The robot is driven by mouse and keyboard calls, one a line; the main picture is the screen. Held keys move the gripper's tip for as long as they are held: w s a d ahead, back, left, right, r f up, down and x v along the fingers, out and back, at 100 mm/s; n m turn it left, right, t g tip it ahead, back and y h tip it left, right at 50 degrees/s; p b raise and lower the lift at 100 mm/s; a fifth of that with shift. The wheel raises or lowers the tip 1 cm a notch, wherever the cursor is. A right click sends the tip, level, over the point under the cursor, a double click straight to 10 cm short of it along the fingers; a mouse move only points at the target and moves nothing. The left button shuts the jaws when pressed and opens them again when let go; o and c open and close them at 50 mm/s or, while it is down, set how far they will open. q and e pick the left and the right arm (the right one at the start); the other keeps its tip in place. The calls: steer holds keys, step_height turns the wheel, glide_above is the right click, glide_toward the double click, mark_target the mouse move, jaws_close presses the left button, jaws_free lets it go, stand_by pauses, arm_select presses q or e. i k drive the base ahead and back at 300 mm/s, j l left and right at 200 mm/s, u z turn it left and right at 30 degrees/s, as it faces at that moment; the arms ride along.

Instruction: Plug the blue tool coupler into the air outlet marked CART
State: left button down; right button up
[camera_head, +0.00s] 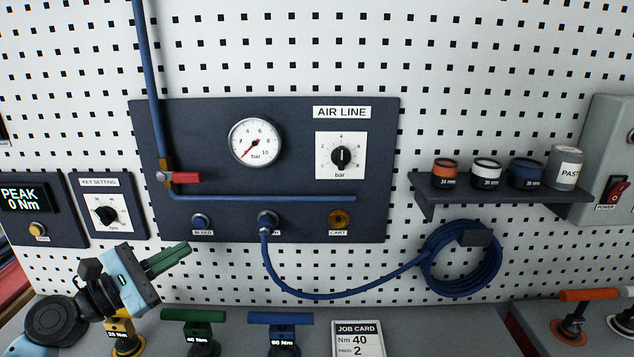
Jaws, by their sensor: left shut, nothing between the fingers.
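The dark AIR LINE panel (230,120) hangs on the pegboard. Its brass air outlet marked CART (339,218) is at the lower right, with nothing plugged into it. A blue hose (330,296) runs from a coupler (268,224) at the middle outlet, whose label is partly hidden and ends in H, to a coil (461,258) on the wall at the right. The coupler's own colour is hard to tell. My left gripper (184,249) is shut and empty, below the panel's lower left, apart from the coupler and hose. My right gripper is out of view.
A red valve lever (186,178) sits on the blue pipe, above the BLEED button (201,221). A shelf (460,196) with small pots is at the right. Torque tools with green (193,315) and blue (281,318) handles stand below. A job card (358,339) stands beside them.

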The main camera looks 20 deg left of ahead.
mark_target(267, 224)
steer(key=k+j, duration=0.5)
steer(key=k, duration=0.15)
steer(key=k+j, duration=0.55)
steer(key=k, duration=0.15)
